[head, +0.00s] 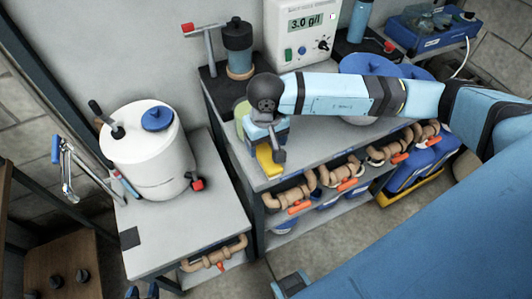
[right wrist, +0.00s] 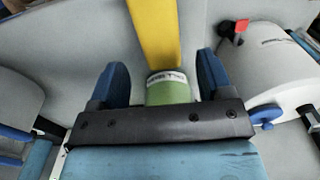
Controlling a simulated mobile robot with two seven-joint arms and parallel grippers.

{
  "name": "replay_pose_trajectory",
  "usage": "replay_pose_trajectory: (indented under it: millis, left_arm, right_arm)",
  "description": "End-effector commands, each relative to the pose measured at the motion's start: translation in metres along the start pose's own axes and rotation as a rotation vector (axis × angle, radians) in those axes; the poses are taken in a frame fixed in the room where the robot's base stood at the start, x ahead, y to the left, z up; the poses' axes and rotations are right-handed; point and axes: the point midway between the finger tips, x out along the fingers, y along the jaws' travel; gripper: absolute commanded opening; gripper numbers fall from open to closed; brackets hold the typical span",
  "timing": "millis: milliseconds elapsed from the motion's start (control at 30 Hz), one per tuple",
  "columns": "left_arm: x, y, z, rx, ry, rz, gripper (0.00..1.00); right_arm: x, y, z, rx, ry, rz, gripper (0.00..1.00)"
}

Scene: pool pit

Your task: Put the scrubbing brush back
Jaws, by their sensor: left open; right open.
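My right gripper (head: 268,140) is open over the front left corner of the bench, on the arm reaching in from the right. A yellow bar (head: 268,163) lies below it near the bench's front edge. In the right wrist view the yellow bar (right wrist: 153,30) runs from the top down towards the open fingers. A green item with a white label (right wrist: 168,90) shows between those fingers. The yellow bar may be the scrubbing brush; no bristles are visible. My left gripper (head: 143,292) is barely in view at the bottom edge, open, away from the bench.
A white drum with a blue cap (head: 150,150) stands on a lower side table (head: 205,225) at left. A grey meter (head: 305,35) and a dark jar (head: 238,45) are at the back. Pipes with orange valves (head: 300,207) run below the bench front.

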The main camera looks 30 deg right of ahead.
Motion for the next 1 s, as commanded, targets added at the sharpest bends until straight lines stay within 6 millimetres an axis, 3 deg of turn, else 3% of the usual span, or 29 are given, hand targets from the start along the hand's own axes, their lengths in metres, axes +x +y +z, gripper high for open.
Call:
replay_pose_trajectory:
  millis: [133,333,1000]
  left_arm:
    - [0.003,0.000,0.005,-0.002,-0.002,0.000,0.43]
    - [0.004,0.000,0.006,-0.006,-0.004,0.001,0.43]
    - [0.004,0.000,0.004,-0.008,-0.003,0.001,0.43]
  right_arm:
    - [-0.030,0.000,-0.001,0.000,0.004,-0.002,0.73]
    - [-0.055,0.000,0.000,0.000,0.001,0.000,0.73]
    - [-0.060,-0.005,0.002,0.005,-0.007,-0.021,0.73]
